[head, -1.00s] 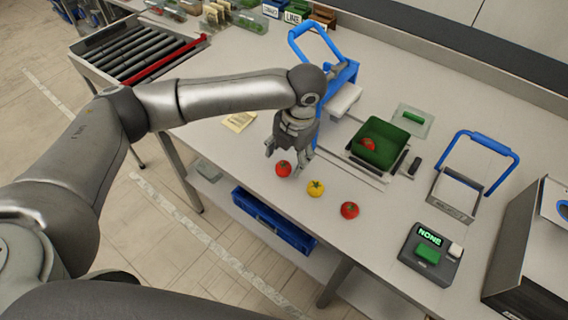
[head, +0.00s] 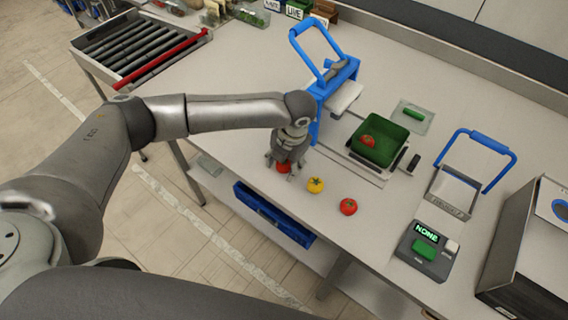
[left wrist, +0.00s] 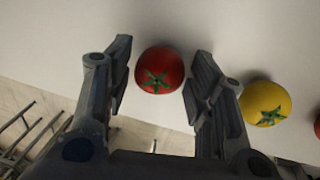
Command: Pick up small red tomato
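A small red tomato (head: 283,168) sits on the table near its front edge, partly hidden by my left gripper (head: 281,165) in the head view. In the left wrist view the red tomato (left wrist: 160,70) lies between the two open fingers of the gripper (left wrist: 159,80), with a gap on each side. A yellow tomato (head: 315,185) is just to its right, close outside the right finger in the left wrist view (left wrist: 265,103). Another red tomato (head: 348,206) stands further right. My right gripper is not in view.
A green crate (head: 398,149) with a red tomato (head: 368,141) inside stands behind. A blue-handled press (head: 322,105) is close behind my left gripper. A device reading NONE (head: 428,243) and a blue-handled metal frame (head: 452,193) are to the right.

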